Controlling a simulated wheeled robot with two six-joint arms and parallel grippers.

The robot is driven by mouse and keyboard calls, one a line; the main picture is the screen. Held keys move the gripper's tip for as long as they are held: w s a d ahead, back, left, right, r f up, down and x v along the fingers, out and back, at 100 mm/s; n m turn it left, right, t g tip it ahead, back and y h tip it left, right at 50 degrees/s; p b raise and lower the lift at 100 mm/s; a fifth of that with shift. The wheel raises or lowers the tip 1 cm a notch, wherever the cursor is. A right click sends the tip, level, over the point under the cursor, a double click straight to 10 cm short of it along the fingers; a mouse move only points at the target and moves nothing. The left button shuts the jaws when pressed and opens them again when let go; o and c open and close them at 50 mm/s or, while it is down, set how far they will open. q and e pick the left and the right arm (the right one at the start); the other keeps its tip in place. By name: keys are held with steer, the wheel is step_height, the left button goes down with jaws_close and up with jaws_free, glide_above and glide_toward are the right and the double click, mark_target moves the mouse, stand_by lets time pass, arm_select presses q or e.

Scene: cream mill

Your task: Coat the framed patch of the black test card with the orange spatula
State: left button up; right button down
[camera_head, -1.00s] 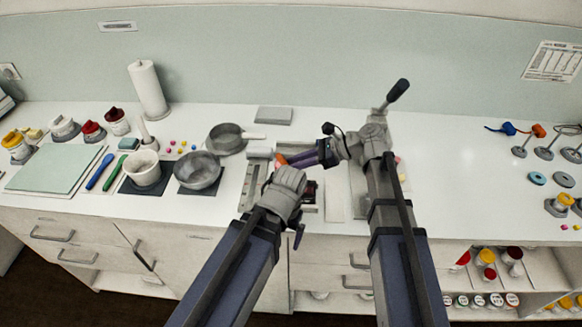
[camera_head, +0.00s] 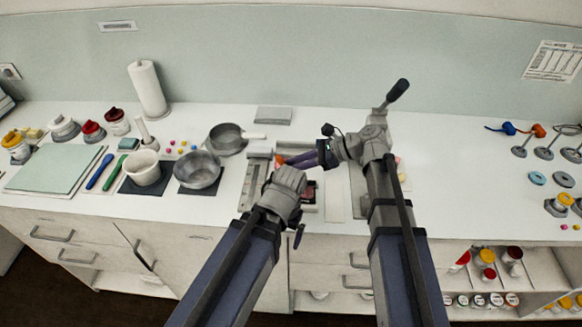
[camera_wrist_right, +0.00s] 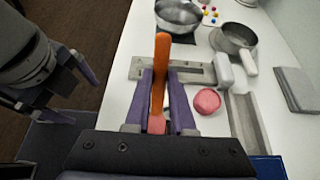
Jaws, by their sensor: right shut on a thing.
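My right gripper (camera_wrist_right: 167,122) is shut on the orange spatula (camera_wrist_right: 160,75), which stands out between its purple fingers. In the head view the right gripper (camera_head: 305,159) is above the counter's middle, with an orange end (camera_head: 280,160) showing at its left. A dark patch with some red (camera_head: 310,192) lies below it, partly behind my left gripper; I cannot tell whether this is the test card. My left gripper (camera_wrist_right: 75,92) is open and empty at the left of the wrist view, its purple fingers apart. The framed patch cannot be made out.
A slotted grey plate (camera_wrist_right: 142,69), a pink disc (camera_wrist_right: 207,101) and a grey channel (camera_wrist_right: 250,125) lie close by. A metal bowl (camera_head: 200,170), pan (camera_head: 226,139) and white mortar (camera_head: 143,168) stand left.

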steer(key=shift+w, duration=0.55)
steer(key=w, duration=0.3)
steer(key=shift+s, duration=0.1)
steer(key=shift+s, duration=1.45)
steer(key=s, duration=0.3)
